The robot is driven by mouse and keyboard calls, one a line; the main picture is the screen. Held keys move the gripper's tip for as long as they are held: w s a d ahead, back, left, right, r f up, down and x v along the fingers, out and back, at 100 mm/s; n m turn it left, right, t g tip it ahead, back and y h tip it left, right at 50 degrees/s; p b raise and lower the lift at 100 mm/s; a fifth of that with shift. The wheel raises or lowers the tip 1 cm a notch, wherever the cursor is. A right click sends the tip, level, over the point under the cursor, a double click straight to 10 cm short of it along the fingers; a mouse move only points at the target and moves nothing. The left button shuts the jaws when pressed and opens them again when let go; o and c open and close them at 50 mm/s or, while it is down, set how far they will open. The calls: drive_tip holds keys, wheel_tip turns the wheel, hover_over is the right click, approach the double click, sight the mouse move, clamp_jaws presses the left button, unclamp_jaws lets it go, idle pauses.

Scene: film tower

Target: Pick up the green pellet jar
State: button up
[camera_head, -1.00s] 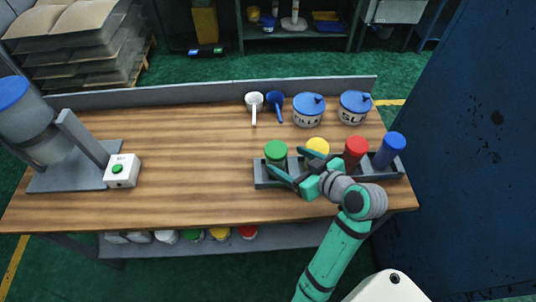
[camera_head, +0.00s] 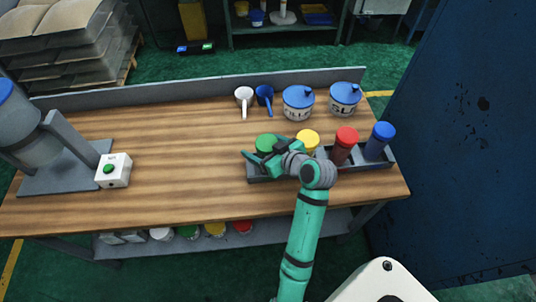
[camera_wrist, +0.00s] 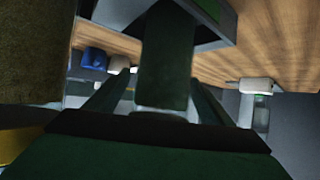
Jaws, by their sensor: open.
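The green pellet jar (camera_head: 266,142) stands at the left end of a dark rack (camera_head: 379,163) near the table's front edge. Its green lid shows in the head view, and my gripper hides much of its body. My gripper (camera_head: 260,157) is open, reaching from the right and front to the jar's level. In the wrist view, the dark green jar body (camera_wrist: 167,50) appears between my two spread fingers (camera_wrist: 160,82). I cannot tell whether a finger touches it.
A yellow-lidded jar (camera_head: 307,141) is close to my gripper's right, then a red one (camera_head: 345,142) and a blue one (camera_head: 380,141). Two tubs (camera_head: 298,102) and two scoops (camera_head: 244,99) stand behind. A button box (camera_head: 114,170) is left, with bare tabletop between.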

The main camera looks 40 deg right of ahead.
drive_tip(key=c, duration=1.2)
drive_tip(key=shift+w, duration=0.1)
drive_tip(key=shift+c, duration=0.9)
drive_tip(key=shift+r, duration=0.1)
